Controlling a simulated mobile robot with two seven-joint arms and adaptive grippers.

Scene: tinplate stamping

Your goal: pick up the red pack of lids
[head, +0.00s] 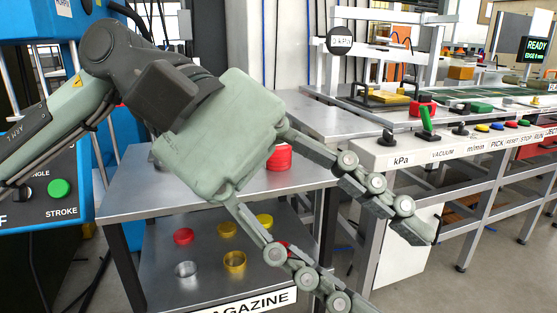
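A red stack (280,158), which looks like the pack of lids, stands on the grey metal table (130,190). The palm of my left gripper covers its left part and a finger covers some of its upper right. My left gripper (385,268) reaches in from the left, in front of the stack and nearer the camera. Its two fingers are spread wide, pointing down and right, with nothing between them. One fingertip runs out at the bottom edge. My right gripper does not show.
A lower shelf (205,290) marked "MAGAZINE" holds several red, yellow and silver round pieces. A blue machine (65,215) with a green button stands left. A control bench (415,150) with buttons, levers and a "READY" screen (535,49) stands right.

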